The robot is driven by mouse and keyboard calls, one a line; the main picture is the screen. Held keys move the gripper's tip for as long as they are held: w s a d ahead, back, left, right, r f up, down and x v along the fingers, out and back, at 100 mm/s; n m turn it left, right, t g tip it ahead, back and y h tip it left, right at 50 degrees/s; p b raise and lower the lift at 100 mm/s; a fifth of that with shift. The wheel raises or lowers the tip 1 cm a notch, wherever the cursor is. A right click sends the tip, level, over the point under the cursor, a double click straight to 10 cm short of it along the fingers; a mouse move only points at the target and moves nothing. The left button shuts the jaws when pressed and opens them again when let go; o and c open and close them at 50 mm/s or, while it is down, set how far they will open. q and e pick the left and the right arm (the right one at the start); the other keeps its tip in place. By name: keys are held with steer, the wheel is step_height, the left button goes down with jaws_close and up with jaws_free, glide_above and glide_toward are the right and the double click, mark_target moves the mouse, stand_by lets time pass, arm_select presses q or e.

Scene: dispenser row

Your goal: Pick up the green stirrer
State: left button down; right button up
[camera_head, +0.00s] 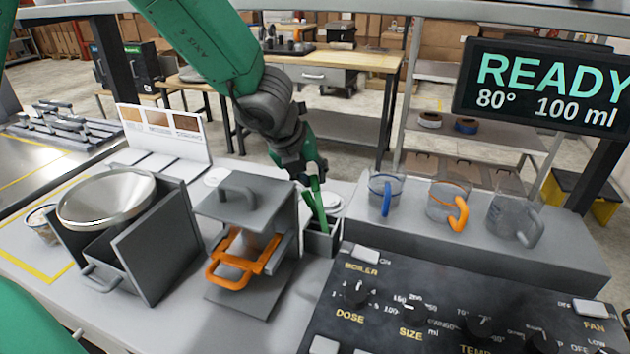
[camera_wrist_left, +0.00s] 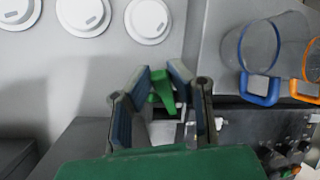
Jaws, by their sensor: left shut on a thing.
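The green stirrer (camera_head: 319,212) stands nearly upright, slightly tilted, with its lower end down in a small grey holder (camera_head: 318,243). My left gripper (camera_head: 313,180) is above the holder and shut on the upper part of the stirrer. In the left wrist view the stirrer (camera_wrist_left: 163,90) shows between the two fingers of the left gripper (camera_wrist_left: 164,78). The stirrer's lower end is hidden by the holder's wall. My right gripper is not in view.
A grey press with an orange handle (camera_head: 228,278) stands just left of the holder. A control panel (camera_head: 440,315) lies to the front right. Clear jugs with blue (camera_head: 387,198), orange (camera_head: 461,213) and grey handles stand on a ledge to the right. White lids (camera_wrist_left: 150,18) lie nearby.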

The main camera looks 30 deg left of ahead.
arm_select(q)
steer(key=shift+r+p, duration=0.3)
steer(key=shift+r, duration=0.3)
steer(key=shift+d+r+p, duration=0.2)
steer(key=shift+r+p, duration=0.65)
steer(key=shift+r, duration=0.4)
steer(key=w+d+b, duration=0.1)
steer(key=d, duration=0.4)
steer(key=w+d+b, duration=0.1)
steer(key=d, duration=0.5)
steer(key=w+d, duration=0.2)
steer(key=d, duration=0.4)
steer(key=shift+w+d+f+b, duration=0.1)
steer(key=shift+d+f+b, duration=0.05)
steer(key=shift+f+b, duration=0.25)
steer(key=shift+d+r, duration=0.1)
steer(key=shift+d, duration=0.05)
